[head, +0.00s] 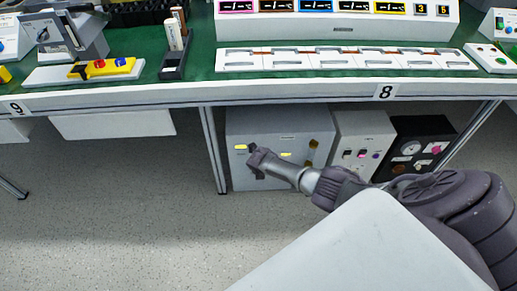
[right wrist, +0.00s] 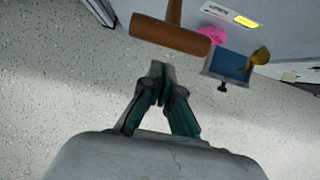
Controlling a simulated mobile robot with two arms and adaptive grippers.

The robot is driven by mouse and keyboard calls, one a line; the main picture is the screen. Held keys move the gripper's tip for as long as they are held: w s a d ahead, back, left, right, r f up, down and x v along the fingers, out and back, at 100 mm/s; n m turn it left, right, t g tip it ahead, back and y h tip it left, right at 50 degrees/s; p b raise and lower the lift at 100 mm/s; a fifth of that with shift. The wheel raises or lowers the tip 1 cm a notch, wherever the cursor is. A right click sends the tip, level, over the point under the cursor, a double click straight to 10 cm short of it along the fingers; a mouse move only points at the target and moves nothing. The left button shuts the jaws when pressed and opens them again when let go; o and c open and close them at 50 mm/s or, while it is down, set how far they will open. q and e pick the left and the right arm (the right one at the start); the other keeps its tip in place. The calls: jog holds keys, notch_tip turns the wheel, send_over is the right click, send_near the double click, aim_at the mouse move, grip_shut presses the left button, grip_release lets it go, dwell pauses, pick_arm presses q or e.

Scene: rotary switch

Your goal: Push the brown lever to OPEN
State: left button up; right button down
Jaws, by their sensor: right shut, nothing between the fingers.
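The brown lever (right wrist: 172,36) shows in the right wrist view as a T-shaped handle with a thick crossbar, standing out from a grey panel. A white OPEN label (right wrist: 216,10) is to the right of its stem. My right gripper (right wrist: 158,70) is shut and empty, its fingertips just below the crossbar in the picture, with a small gap. In the head view my right gripper (head: 256,160) is in front of the grey cabinet (head: 276,179) under the table. The lever is not clear there behind my gripper. My left gripper is not in view.
Beside the lever are a pink part (right wrist: 211,34), a blue block (right wrist: 229,66) and a brass-coloured piece (right wrist: 262,58). A white box (head: 362,133) and a black box (head: 423,137) stand right of the cabinet. The table edge (head: 300,89) is above; floor (head: 120,200) is free at left.

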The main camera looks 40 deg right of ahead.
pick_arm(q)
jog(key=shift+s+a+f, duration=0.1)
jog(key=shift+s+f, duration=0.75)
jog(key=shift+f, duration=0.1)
pick_arm(e)
jog(key=shift+w+d+r+g+y, duration=0.15)
jog(key=shift+w+r+g, duration=0.1)
jog(key=shift+r, duration=0.25)
jog(key=shift+w+d+r+g+y, duration=0.1)
jog(key=shift+w+r+g, duration=0.1)
jog(key=shift+r, duration=0.25)
jog(key=shift+w+d+r+g+y, duration=0.15)
jog(key=shift+w+r+g, duration=0.1)
jog(key=shift+r, duration=0.25)
pick_arm(q)
jog(key=shift+p, duration=0.3)
pick_arm(e)
jog(key=shift+w+r, duration=0.15)
jog(key=shift+r, duration=0.05)
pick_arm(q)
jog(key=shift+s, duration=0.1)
pick_arm(e)
jog(key=shift+d, duration=0.1)
jog(key=v, duration=1.1)
jog(key=shift+s+a+r, duration=0.2)
jog(key=shift+s, duration=0.25)
